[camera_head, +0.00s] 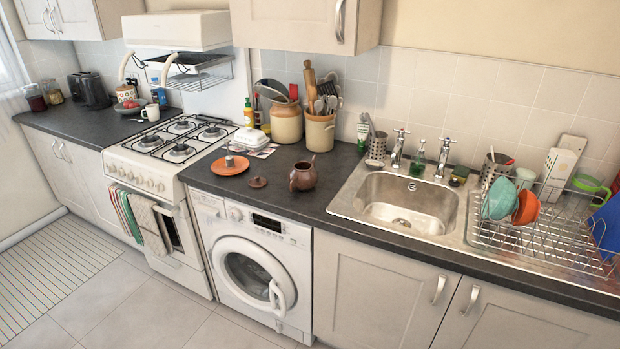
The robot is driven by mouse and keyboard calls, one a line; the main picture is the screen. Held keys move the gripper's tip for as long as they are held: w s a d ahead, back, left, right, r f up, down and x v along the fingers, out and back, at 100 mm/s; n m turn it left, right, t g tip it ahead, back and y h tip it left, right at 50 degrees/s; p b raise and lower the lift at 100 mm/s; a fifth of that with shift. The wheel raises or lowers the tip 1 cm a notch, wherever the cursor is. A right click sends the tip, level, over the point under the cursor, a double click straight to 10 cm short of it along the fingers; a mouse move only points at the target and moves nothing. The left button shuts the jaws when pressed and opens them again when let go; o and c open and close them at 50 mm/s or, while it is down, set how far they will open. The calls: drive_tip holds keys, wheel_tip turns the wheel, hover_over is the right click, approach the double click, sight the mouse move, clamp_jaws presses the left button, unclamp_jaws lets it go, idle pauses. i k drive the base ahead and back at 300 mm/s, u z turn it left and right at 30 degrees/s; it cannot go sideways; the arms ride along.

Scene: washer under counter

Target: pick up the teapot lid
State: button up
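The teapot lid (258,182) is a small brown disc with a knob. It lies on the dark counter (330,200) above the washing machine, near the front edge. The brown teapot (303,176) stands open just to the right of the lid, apart from it. My gripper is not in view.
An orange plate (230,166) with a small item on it lies left of the lid. A white butter dish (251,138), utensil pots (319,131) and bottles stand behind. The sink (410,203) and dish rack (545,235) are to the right, the gas hob (180,138) to the left. The floor in front is clear.

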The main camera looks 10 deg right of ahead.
sight(258, 181)
drive_tip(key=u, duration=0.1)
drive_tip(key=i, duration=0.95)
drive_tip(key=z, duration=0.05)
